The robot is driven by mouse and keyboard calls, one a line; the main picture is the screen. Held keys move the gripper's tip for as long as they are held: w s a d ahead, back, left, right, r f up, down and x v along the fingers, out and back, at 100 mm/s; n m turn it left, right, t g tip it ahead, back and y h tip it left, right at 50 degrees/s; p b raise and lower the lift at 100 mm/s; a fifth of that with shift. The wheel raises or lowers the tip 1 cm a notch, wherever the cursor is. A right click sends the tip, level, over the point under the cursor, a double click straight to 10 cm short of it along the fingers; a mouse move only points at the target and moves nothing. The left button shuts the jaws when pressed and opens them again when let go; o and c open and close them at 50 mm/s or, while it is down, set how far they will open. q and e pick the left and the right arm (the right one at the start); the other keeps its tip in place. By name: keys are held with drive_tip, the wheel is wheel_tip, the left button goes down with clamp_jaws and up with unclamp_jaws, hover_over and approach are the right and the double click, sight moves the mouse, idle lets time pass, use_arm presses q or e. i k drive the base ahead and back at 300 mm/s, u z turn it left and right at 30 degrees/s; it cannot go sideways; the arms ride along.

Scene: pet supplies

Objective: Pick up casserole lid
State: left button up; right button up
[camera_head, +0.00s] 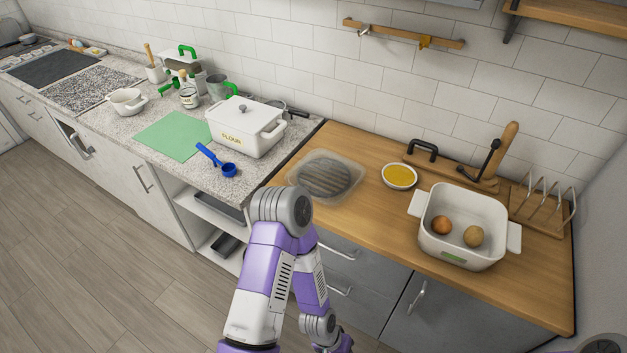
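No loose lid that I can clearly name as the casserole lid shows. A white box marked "FLOUR" (236,136) with side handles stands on the grey counter, and a white lid with a round knob (236,108) sits on it. An open white casserole-like dish (455,248) with two side handles stands on the wooden counter at the right, with two round brownish items inside. My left arm rises from the bottom middle, bends near the wooden counter's left front edge, and folds back down. Its gripper is out of view below the frame. My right gripper is not in view.
A clear tray with a grey striped item (325,177) and a bowl of yellow food (399,177) lie on the wooden counter. A blue scoop (225,168) and green mat (172,137) lie before the flour box. A wooden rack (541,205) stands far right.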

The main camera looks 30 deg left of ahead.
sight(329, 178)
drive_tip(key=u, duration=0.55)
drive_tip(key=k, duration=1.2)
drive_tip(key=u, duration=1.1)
drive_tip(key=i, duration=1.8)
drive_tip(key=z, duration=0.55)
